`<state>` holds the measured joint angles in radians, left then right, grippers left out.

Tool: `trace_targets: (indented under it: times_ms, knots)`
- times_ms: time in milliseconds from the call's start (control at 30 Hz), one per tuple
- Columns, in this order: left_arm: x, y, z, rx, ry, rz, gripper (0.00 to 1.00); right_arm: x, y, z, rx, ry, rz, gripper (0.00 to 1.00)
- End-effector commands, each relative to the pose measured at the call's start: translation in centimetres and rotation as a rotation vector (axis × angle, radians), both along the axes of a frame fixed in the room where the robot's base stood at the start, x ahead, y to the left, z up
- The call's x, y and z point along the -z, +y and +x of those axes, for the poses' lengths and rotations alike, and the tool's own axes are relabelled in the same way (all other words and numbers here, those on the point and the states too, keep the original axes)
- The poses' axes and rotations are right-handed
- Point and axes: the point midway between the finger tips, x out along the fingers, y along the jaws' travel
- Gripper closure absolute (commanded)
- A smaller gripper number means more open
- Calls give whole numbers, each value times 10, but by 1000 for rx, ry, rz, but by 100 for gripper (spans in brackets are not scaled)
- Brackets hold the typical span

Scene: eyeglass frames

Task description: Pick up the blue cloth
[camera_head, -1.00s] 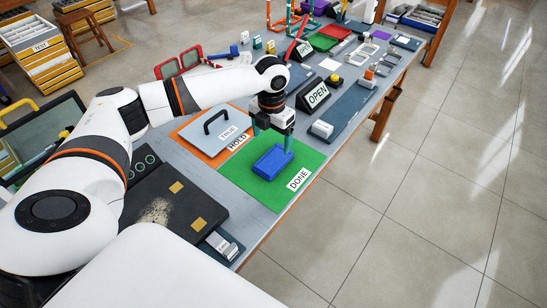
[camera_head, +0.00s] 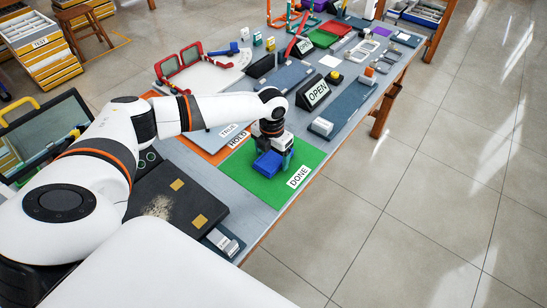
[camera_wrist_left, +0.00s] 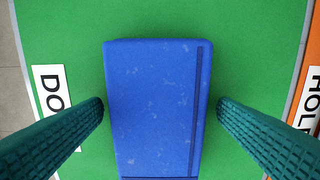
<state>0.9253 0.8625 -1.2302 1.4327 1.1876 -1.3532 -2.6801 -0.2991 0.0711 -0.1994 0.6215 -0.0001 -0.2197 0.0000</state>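A blue block-like item (camera_head: 267,165) lies on the green mat (camera_head: 307,160) marked DONE. It looks like a smooth, boxy case rather than a loose cloth. In the left wrist view the blue item (camera_wrist_left: 155,100) fills the middle, with a dark line along its right side. My left gripper (camera_head: 274,158) is low over it and open. In the left wrist view its teal fingers (camera_wrist_left: 160,107) stand on both sides of the blue item, with green showing in both gaps. My right gripper is not in view.
An orange mat (camera_head: 236,152) marked HOLD and a grey board marked TRUE lie left of the green mat. An OPEN sign (camera_head: 317,92) and a white block (camera_head: 322,126) stand behind it. A dark pad (camera_head: 160,205) lies nearer on the left.

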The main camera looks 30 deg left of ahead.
Motion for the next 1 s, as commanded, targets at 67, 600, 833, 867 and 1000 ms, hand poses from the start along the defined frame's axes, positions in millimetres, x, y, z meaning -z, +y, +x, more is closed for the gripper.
trace_targets:
  times_ms: [67, 600, 833, 867, 1000]
  knots:
    - [0, 0, 0, 0, 0, 0, 31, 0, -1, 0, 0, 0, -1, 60]
    - [-13, 0, 1, -1, -3, 0, 60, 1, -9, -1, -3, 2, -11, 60]
    - [-59, 0, 1, -1, -5, 0, 60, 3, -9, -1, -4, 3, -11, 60]
    - [-65, 0, 1, -1, -6, 0, 60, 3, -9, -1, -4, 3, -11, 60]
    - [-87, 0, 1, -1, -3, -1, 60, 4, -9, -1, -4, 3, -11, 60]
